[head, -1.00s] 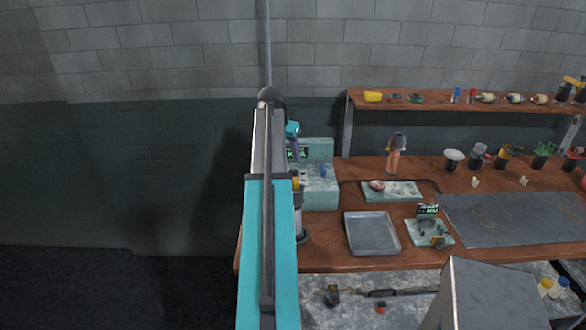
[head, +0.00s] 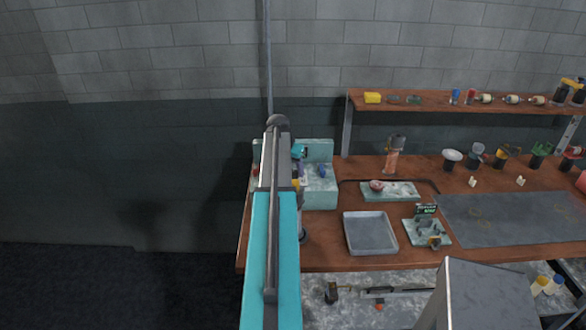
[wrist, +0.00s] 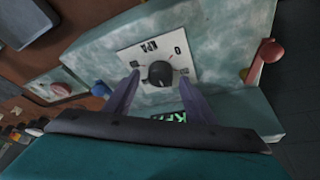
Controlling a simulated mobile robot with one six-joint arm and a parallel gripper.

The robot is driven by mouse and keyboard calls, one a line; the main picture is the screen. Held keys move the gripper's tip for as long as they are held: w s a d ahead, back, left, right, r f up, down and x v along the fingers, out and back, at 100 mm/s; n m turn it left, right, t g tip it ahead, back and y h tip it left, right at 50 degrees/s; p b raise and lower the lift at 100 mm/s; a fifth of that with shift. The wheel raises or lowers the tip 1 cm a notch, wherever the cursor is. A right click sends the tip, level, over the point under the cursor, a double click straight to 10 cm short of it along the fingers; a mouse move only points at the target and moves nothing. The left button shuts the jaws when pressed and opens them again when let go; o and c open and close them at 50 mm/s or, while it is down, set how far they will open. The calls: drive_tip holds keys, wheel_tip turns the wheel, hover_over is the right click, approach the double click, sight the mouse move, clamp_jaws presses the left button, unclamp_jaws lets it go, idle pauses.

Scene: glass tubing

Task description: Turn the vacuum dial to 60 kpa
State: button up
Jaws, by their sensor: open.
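The vacuum dial is a round black knob (wrist: 160,74) on a white plate (wrist: 141,50) with black markings, including "0" and what looks like "KPA". It is fixed to a pale green unit (wrist: 220,50); that unit also shows in the head view (head: 318,190) at the bench's left end. In the wrist view my gripper (wrist: 155,80) is open, with one finger on each side of the knob. I cannot tell whether the fingers touch it. A green-lit display (wrist: 170,117) is partly hidden behind my gripper. In the head view my arm hides the dial.
A red-handled lever (wrist: 268,52) is right of the dial in the wrist view, and a blue knob (wrist: 101,88) is left. In the head view a metal tray (head: 370,233) and a small green stand (head: 427,232) sit right of the unit on the wooden bench (head: 290,258).

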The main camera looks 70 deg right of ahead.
drive_tip(key=shift+d+f, duration=0.15)
drive_tip(key=shift+f, duration=0.25)
drive_tip(key=c, duration=1)
